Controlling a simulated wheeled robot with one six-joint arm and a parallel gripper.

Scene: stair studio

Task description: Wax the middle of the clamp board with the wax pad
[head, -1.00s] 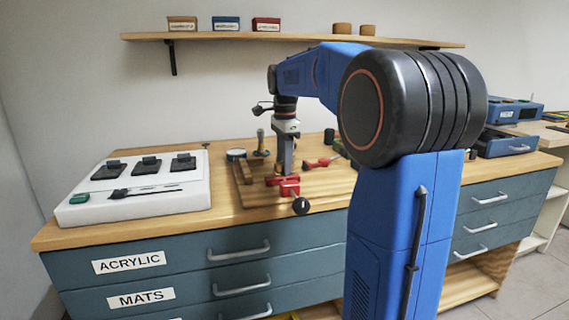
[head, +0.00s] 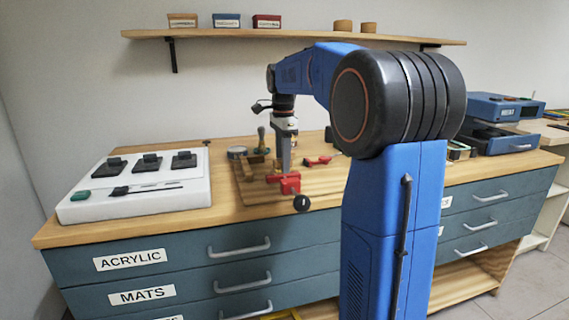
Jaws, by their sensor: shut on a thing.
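The clamp board (head: 325,182) is a wooden board lying on the bench top, with a wooden strip along its left side and a red clamp (head: 289,183) with a black knob at its front. My gripper (head: 284,168) points down over the board, just behind the red clamp. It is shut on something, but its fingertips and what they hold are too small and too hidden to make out. I cannot tell whether the wax pad is the held thing, nor whether it touches the board.
A white box (head: 140,187) with black switches stands on the left of the bench. A round tin (head: 237,152) and a wooden-handled tool (head: 261,138) stand behind the board's left side. A red-handled tool (head: 318,161) lies right of my gripper. A blue machine (head: 500,108) stands far right.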

